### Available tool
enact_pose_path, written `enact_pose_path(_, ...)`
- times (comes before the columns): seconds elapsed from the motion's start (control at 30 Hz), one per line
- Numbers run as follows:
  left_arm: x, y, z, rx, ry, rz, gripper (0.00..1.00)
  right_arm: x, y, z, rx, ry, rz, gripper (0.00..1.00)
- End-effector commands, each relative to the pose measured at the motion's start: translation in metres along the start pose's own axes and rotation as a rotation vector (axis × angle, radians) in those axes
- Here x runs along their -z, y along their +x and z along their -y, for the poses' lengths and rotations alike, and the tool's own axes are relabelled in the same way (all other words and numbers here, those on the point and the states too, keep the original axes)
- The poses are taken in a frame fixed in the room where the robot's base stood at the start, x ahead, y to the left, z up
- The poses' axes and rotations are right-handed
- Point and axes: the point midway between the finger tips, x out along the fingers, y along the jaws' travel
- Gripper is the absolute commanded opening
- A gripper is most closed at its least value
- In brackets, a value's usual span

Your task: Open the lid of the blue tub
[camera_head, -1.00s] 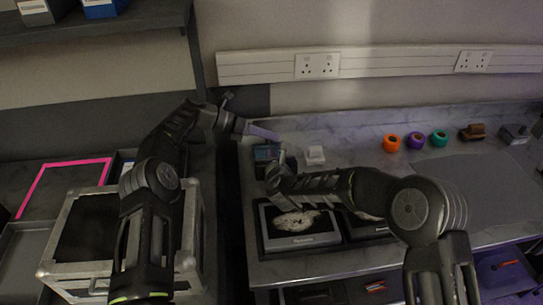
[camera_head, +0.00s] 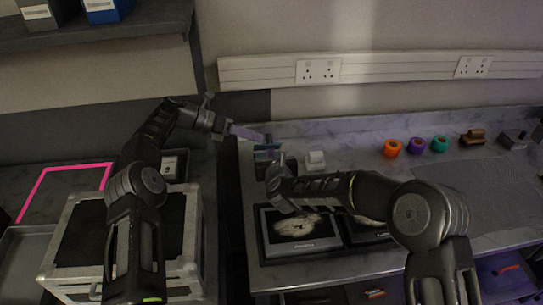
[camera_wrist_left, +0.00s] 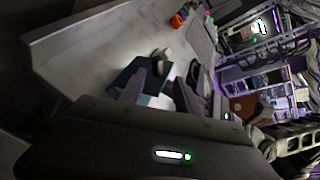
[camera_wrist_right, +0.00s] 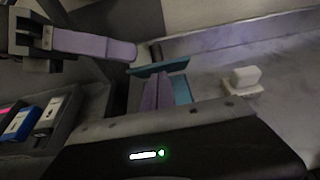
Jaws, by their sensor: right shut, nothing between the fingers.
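The blue tub (camera_head: 264,157) is a small teal box at the left end of the bench. It also shows in the right wrist view (camera_wrist_right: 182,90), partly behind fingers, with a teal panel, seemingly its lid (camera_wrist_right: 158,69), tilted along its far side; how far the lid is raised is unclear. My left gripper (camera_head: 268,139) is at the tub's back edge; its purple fingers stand apart around part of the tub in the left wrist view (camera_wrist_left: 158,92). My right gripper (camera_wrist_right: 157,92) is shut and empty, at the tub's near side; contact is unclear.
A small white block (camera_head: 316,160) stands just right of the tub. Framed pictures (camera_head: 298,230) lie in front. Orange (camera_head: 391,148), purple (camera_head: 415,144) and green (camera_head: 440,143) rolls stand further right. A metal-edged case (camera_head: 75,230) is at the left, across a gap.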

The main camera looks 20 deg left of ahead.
Motion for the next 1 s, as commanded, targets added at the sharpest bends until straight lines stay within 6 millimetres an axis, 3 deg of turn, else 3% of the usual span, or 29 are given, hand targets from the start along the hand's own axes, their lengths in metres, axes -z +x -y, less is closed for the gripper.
enact_pose_path(0.2,-0.002,-0.016,-0.001,-0.003,0.001,0.007,0.39,0.003,0.000,0.000,0.000,0.000,-0.006,0.00)
enact_pose_path(0.57,-0.003,-0.016,-0.001,-0.005,0.003,0.007,0.39,0.005,0.000,0.000,-0.001,0.000,-0.009,0.00)
enact_pose_path(0.77,0.003,-0.004,-0.002,-0.010,0.029,-0.008,0.39,0.004,0.001,0.000,-0.001,0.000,-0.009,0.00)
enact_pose_path(1.0,0.020,0.027,-0.007,-0.028,0.109,-0.050,0.39,0.003,0.004,0.001,0.000,0.001,-0.010,0.00)
